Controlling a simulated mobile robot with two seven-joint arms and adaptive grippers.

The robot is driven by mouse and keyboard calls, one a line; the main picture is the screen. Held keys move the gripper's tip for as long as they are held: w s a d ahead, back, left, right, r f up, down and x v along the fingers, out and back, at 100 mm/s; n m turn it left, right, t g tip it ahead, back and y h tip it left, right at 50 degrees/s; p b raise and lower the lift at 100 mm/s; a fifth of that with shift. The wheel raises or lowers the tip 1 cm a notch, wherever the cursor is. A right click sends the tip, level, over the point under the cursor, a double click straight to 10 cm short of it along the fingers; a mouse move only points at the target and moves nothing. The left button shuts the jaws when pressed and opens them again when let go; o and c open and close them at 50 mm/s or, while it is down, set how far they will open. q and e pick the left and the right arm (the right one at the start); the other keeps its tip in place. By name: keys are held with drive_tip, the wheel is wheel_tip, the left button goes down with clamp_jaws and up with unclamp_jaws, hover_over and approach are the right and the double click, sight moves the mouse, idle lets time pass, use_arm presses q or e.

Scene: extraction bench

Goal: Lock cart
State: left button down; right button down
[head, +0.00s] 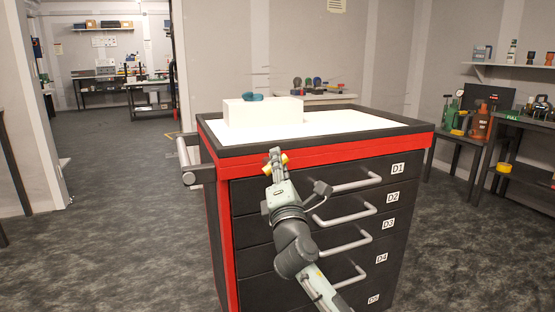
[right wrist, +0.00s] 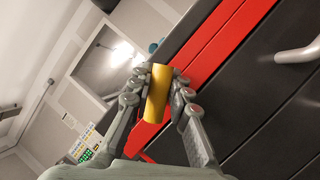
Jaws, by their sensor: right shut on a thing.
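The cart is a black cabinet with red trim (head: 221,232), its drawers labelled D1 and on down; all the drawers I can see look shut. My right gripper (head: 276,158) is in front of its upper left front, near the red band below the top. It is shut on a yellow cylinder (right wrist: 157,93), which sits between both fingers in the right wrist view. The yellow cylinder also shows in the head view (head: 268,169). I cannot tell whether it is fixed to the cart or free. My left gripper is not in view.
A white box (head: 255,113) with a teal object (head: 253,97) stands on the cart top. A grey push handle (head: 186,158) sticks out at the cart's left. Grey drawer handles (head: 357,183) jut from its front. Benches with tools stand right and far back. The floor at left is clear.

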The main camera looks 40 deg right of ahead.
drive_tip(key=shift+m+g+h, duration=0.3)
drive_tip(key=shift+m, duration=0.4)
drive_tip(key=shift+f+m+g+p, duration=0.1)
drive_tip(key=shift+m+g+p, duration=0.35)
drive_tip(key=shift+m, duration=0.65)
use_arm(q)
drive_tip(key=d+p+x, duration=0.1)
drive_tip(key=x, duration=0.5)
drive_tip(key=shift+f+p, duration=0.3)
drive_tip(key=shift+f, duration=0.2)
use_arm(e)
drive_tip(key=shift+d+f+m+g+h, duration=0.15)
drive_tip(key=shift+m+g, duration=0.15)
drive_tip(key=shift+m, duration=0.35)
drive_tip(key=shift+a+f+m+g+h, duration=0.1)
drive_tip(key=shift+m+g, duration=0.15)
drive_tip(key=shift+m, duration=0.35)
drive_tip(key=shift+d+f+m+g+h, duration=0.15)
drive_tip(key=shift+m+g, duration=0.15)
drive_tip(key=shift+m, duration=0.35)
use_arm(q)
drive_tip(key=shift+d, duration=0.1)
use_arm(e)
drive_tip(key=shift+a, duration=0.1)
drive_tip(key=c, duration=1.4)
unclamp_jaws()
drive_tip(key=shift+s, duration=0.15)
